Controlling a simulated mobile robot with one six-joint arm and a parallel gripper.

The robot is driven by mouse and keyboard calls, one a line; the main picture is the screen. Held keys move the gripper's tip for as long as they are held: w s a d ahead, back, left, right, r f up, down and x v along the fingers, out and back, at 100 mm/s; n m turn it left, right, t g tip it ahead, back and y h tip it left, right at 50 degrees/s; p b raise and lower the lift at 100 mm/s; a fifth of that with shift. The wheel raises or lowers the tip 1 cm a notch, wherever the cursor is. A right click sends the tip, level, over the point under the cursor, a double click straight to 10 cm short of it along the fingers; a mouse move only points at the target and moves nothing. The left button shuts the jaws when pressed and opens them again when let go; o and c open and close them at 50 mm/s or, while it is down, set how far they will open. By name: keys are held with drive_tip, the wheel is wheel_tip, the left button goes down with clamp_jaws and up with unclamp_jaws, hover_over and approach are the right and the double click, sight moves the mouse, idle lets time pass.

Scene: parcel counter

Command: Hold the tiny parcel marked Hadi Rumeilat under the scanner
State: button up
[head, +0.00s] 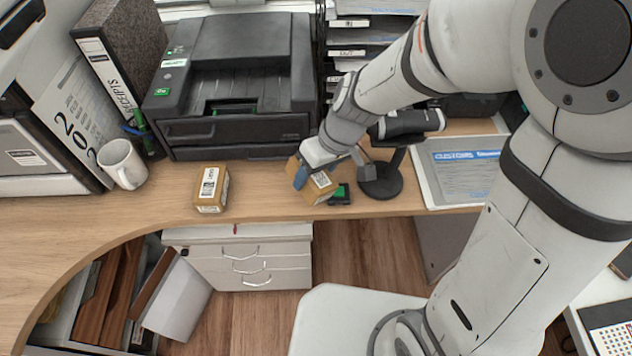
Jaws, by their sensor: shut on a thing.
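My gripper (308,173) is shut on a small brown parcel (321,187) with a white label, near the counter's front edge. The label is too small to read. The dark scanner (408,124) stands on a round black base (380,182) just right of the gripper, its head partly behind my arm. The held parcel is left of the scanner stand, close to a small black and green item (340,194). Another small brown parcel (211,188) with a white label lies on the counter to the left.
A black printer (240,80) stands behind. A white mug (122,163), a pen holder (146,143) and a receipts binder (118,60) are at left. A customs form tray (462,172) lies right of the scanner. The counter (262,190) is clear between the parcels.

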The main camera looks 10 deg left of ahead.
drive_tip(key=shift+w+a, duration=0.2)
drive_tip(key=shift+w, duration=0.6)
drive_tip(key=shift+w+a, duration=0.2)
drive_tip(key=shift+w, duration=0.6)
drive_tip(key=shift+s, duration=0.1)
